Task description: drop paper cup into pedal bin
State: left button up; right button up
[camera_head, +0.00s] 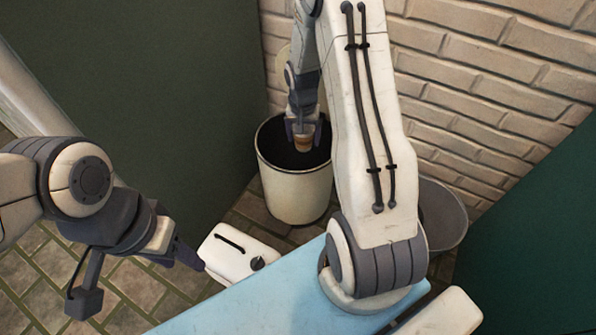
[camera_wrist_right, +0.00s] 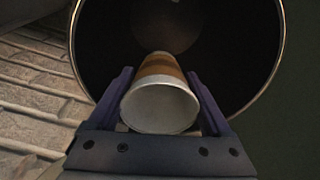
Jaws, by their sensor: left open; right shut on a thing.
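The pedal bin (camera_head: 293,190) is a cream-white round bin with a dark inside, standing on the floor near the brick wall. Its raised lid (camera_head: 284,68) shows partly behind my right arm. My right gripper (camera_head: 303,133) is over the bin's mouth, shut on the paper cup (camera_head: 304,143). In the right wrist view the cup (camera_wrist_right: 160,98) is white with a brown band, held between both fingers, with the dark bin opening (camera_wrist_right: 225,45) beyond it. My left gripper (camera_head: 192,260) is open and empty, low at the left beside a white box.
Dark green panels (camera_head: 150,80) flank the brick wall. Tiled floor is free at lower left.

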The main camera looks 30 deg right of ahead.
jog(key=o, duration=1.1)
jog(key=r+p, duration=0.2)
jog(key=r, duration=0.1)
jog(key=r+p, duration=0.2)
jog(key=r, duration=0.2)
jog(key=s+a+r+p, duration=0.1)
jog(key=r+p, duration=0.1)
jog(key=r, duration=0.1)
jog(key=shift+r, duration=0.2)
